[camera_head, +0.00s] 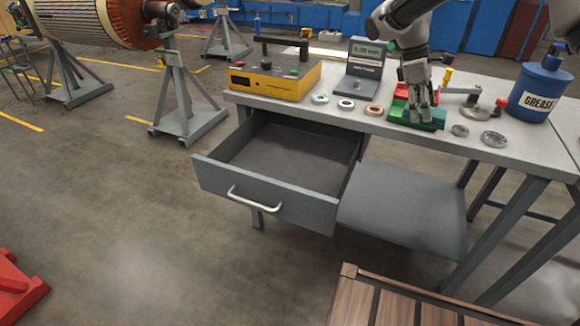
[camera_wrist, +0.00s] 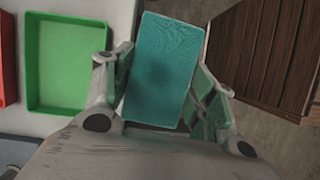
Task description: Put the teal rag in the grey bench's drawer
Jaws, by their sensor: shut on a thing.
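The grey bench (camera_head: 335,106) has its drawer (camera_head: 265,197) pulled wide open below the left end of the top. The drawer's inside looks empty. My gripper (camera_head: 419,112) is over the bench top, in front of the green tray, to the right of the drawer. In the wrist view, my gripper (camera_wrist: 160,80) is shut on the teal rag (camera_wrist: 162,62), a flat rectangular piece between the fingers. In the head view I cannot make out the rag at the fingers.
A green tray (camera_wrist: 68,22) and a red tray (camera_wrist: 8,62) lie on the bench. A wooden slatted crate (camera_head: 400,309) stands on the floor in front.

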